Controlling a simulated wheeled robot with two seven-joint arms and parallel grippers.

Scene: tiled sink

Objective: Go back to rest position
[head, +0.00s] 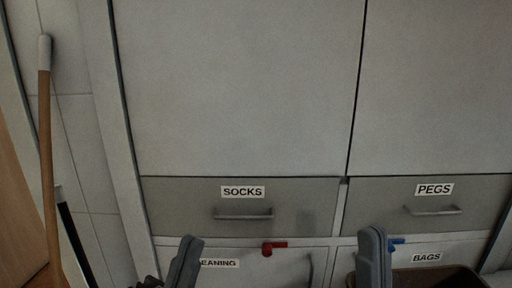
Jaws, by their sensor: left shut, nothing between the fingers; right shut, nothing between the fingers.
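My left gripper (184,262) shows at the bottom edge, left of centre, as a dark grey jaw in front of the lower left cabinet front. It is shut and holds nothing that I can see. My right gripper (373,258) shows at the bottom edge, right of centre, also shut and empty, in front of the lower right front. The lower parts of both grippers are cut off by the frame. Both are apart from the SOCKS drawer (290,208) and the PEGS drawer (385,208), which are closed.
A red latch (270,247) and a blue latch (396,241) sit at the tops of the lower fronts. A brown bin (472,274) is at the bottom right. A wooden-handled pole (46,150) and a black stick (75,240) lean at the left.

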